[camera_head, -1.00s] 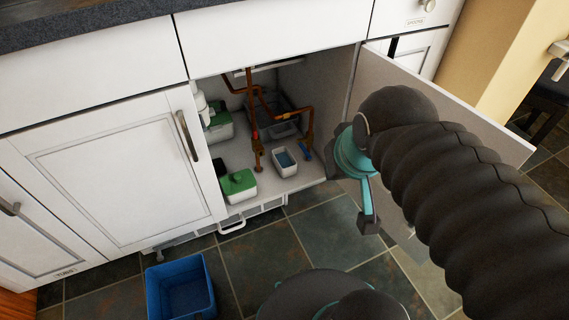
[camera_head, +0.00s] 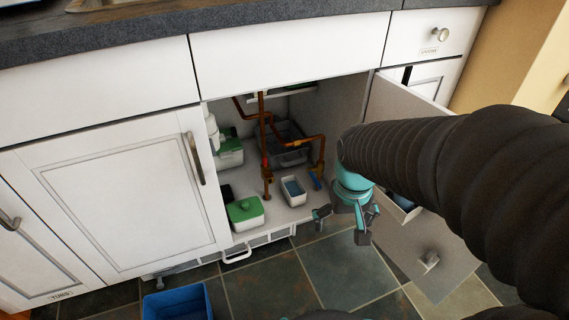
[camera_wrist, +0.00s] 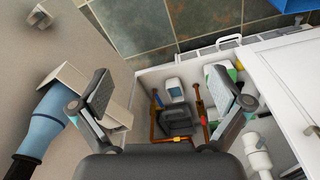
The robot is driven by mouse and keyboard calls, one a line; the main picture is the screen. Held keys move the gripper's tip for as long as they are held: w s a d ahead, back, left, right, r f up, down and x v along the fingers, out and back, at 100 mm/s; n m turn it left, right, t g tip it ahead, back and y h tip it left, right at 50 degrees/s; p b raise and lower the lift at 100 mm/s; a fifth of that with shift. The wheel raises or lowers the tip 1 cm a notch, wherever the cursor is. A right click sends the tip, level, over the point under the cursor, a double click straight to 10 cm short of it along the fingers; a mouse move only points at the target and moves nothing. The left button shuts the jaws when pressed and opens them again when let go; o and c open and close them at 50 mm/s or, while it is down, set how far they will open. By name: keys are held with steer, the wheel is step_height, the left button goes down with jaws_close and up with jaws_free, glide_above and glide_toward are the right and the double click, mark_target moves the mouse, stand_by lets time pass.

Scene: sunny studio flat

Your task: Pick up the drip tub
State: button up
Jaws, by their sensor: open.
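The drip tub, seemingly the small white open tub with blue inside (camera_head: 293,191), stands on the cabinet floor near its front edge, below the copper pipes. In the wrist view the tub (camera_wrist: 175,90) shows between my spread fingers, farther away. My gripper (camera_head: 341,224) is open and empty, its fingers spread, in front of the cabinet opening to the right of the tub. It does not touch the tub. In the wrist view both fingers of my gripper (camera_wrist: 160,100) show.
Copper pipes (camera_head: 265,150) rise behind the tub. A green-lidded white box (camera_head: 245,212) stands to its left. The open cabinet door (camera_head: 430,250) is close on the right, with a rack holding a blue bottle (camera_wrist: 45,115). A blue bin (camera_head: 178,303) stands on the floor.

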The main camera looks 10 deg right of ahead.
steer(key=w+d+f+b, duration=0.2)
steer(key=w+f, duration=0.3)
steer(key=f, duration=0.6)
steer(key=w+d+f+b, duration=0.1)
steer(key=w+d+f, duration=0.1)
steer(key=w+f, duration=0.65)
steer(key=n+t+y+b, duration=0.3)
steer(key=t+y+b, duration=0.1)
steer(key=t, duration=0.8)
glide_above(293, 195)
step_height(293, 195, down, 16)
steer(key=shift+f, duration=0.1)
steer(key=shift+s, duration=0.1)
steer(key=c, duration=1.4)
